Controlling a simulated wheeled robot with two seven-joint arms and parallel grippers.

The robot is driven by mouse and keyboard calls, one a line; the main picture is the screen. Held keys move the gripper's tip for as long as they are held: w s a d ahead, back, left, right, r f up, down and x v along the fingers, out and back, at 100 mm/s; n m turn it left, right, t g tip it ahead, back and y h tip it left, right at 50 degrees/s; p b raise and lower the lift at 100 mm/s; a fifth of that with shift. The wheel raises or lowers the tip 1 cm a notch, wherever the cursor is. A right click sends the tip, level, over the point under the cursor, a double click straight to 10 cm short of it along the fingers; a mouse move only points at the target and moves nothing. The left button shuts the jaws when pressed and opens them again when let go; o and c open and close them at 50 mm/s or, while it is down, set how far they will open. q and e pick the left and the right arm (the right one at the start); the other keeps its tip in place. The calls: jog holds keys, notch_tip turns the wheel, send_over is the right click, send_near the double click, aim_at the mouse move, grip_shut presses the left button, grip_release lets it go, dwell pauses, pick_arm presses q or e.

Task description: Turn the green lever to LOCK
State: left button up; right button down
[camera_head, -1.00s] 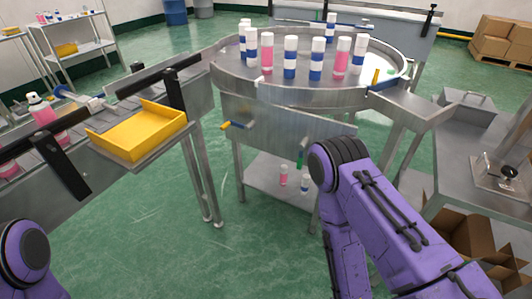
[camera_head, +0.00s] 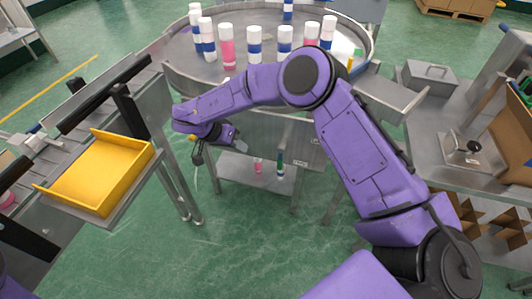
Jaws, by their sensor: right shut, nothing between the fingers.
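My left gripper is out of view.
The round metal table (camera_head: 181,82) carries several white-capped bottles. A yellow tray (camera_head: 105,172) sits on the conveyor side at left. A metal bench (camera_head: 425,150) stands at right, with cardboard boxes (camera_head: 515,218) below. A pink bottle (camera_head: 257,166) stands on the lower shelf.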

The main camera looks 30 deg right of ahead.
aim_at(281, 155)
jog(key=s+d+f+p, duration=0.3)
jog(key=s+d+f, duration=0.1)
jog(key=d+f, duration=0.3)
jog(key=shift+s+d+f+p, duration=0.15)
jog(key=shift+d+f+p, duration=0.15)
jog(key=shift+d, duration=0.4)
jog(key=shift+d, duration=0.1)
